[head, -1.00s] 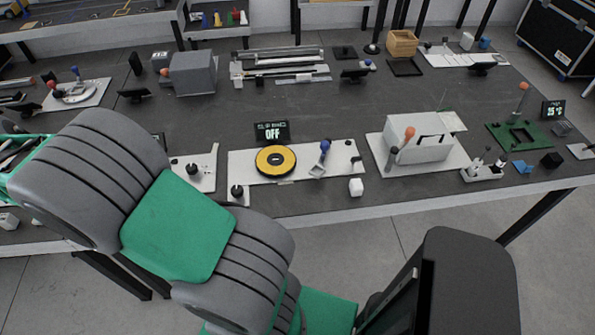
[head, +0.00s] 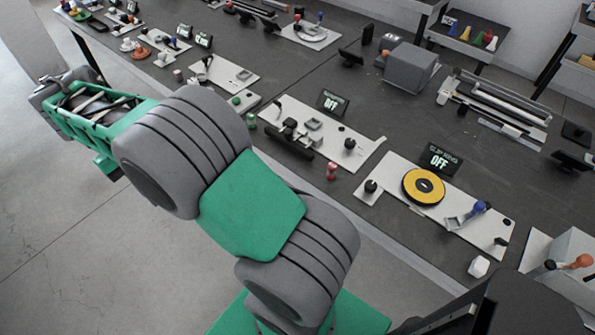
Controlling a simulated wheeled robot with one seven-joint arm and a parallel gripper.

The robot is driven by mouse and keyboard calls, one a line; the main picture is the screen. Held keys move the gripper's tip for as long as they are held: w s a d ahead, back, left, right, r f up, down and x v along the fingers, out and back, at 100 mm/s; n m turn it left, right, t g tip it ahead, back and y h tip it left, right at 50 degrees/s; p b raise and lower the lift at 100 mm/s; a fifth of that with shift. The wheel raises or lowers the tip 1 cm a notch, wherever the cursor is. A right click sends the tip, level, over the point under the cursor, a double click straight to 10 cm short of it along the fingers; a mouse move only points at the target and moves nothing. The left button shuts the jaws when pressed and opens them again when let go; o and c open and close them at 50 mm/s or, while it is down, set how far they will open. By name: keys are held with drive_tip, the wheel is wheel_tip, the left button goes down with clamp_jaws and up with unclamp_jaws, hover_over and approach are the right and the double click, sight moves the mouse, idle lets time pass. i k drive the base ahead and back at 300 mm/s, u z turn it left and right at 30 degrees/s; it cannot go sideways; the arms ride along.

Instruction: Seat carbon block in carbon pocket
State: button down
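I cannot make out with certainty which thing is the carbon block or which recess is the carbon pocket. One white plate (head: 352,155) left of the yellow disc bears a black bar, small black pieces and a small grey square fixture (head: 314,124) that looks like a pocket. My arm stretches to the upper left, off the table's front edge. Its far grey end shows at the left, but no gripper fingers can be made out there, so whether they hold anything does not show.
A yellow disc (head: 423,187) and a blue-knobbed lever (head: 478,207) sit on a white plate beside a display reading OFF (head: 440,161). A red piece (head: 332,171) and a white cube (head: 479,266) stand near the front edge. Floor is clear at the lower left.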

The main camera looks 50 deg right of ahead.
sight(452, 222)
drive_tip(key=k, duration=0.9)
drive_tip(key=z, duration=0.4)
